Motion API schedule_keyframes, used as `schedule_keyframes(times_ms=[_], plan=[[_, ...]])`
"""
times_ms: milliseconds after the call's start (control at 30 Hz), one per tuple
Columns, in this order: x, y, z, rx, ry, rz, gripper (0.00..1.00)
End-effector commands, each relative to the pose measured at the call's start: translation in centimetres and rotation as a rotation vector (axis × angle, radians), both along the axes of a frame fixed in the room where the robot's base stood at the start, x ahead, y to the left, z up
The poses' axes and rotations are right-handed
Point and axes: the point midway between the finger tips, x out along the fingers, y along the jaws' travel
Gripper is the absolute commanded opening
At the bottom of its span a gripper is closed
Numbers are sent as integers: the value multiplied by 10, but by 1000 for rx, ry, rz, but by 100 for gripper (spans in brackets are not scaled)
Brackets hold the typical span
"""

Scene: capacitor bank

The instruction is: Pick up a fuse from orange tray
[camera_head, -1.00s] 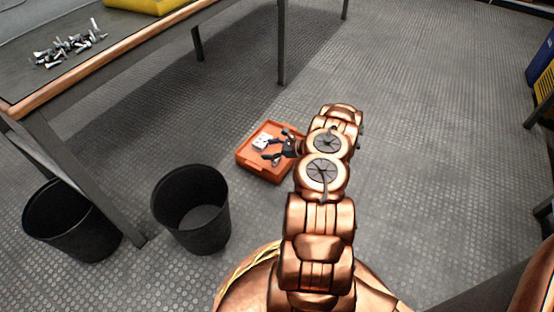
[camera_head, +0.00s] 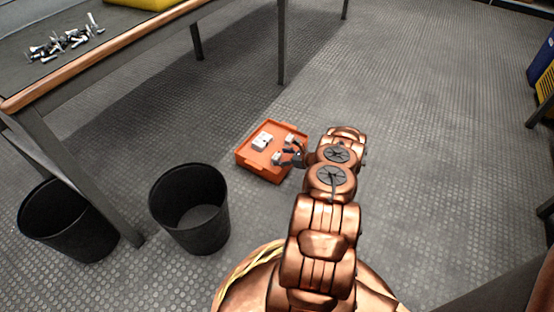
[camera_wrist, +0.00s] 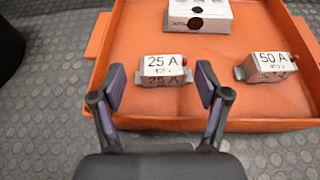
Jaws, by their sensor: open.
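The orange tray (camera_head: 247,160) lies on the floor in the middle of the head view, and its front rim (camera_wrist: 270,125) crosses the wrist view. In the wrist view a fuse marked 25 A (camera_wrist: 163,70) lies in the tray, just beyond and between my open fingertips. A second fuse marked 50 A (camera_wrist: 268,67) lies to its right. A white block with dark holes (camera_wrist: 199,15) lies farther back in the tray; it also shows in the head view (camera_head: 262,141). My gripper (camera_wrist: 161,88) is open and empty. In the head view my gripper (camera_head: 290,153) is over the tray's right part.
Two black bins (camera_head: 190,207) (camera_head: 70,221) stand on the floor to the left. A workbench (camera_head: 110,62) with a pile of bolts (camera_head: 65,43) stands at upper left, its legs reaching the floor.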

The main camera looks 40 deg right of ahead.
Motion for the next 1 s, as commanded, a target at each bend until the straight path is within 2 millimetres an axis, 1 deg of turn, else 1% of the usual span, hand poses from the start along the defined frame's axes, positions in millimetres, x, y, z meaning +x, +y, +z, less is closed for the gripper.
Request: schedule_keyframes(times_ms=[33, 100, 300, 567, 1000], plan=[[4, 0, -7, -1, -1, 0, 75], [12, 0, -11, 0, -2, 3, 75], [31, 5, -17, 2, -2, 1, 75], [34, 6, -16, 1, -1, 0, 75], [34, 6, -16, 1, -1, 1, 30]])
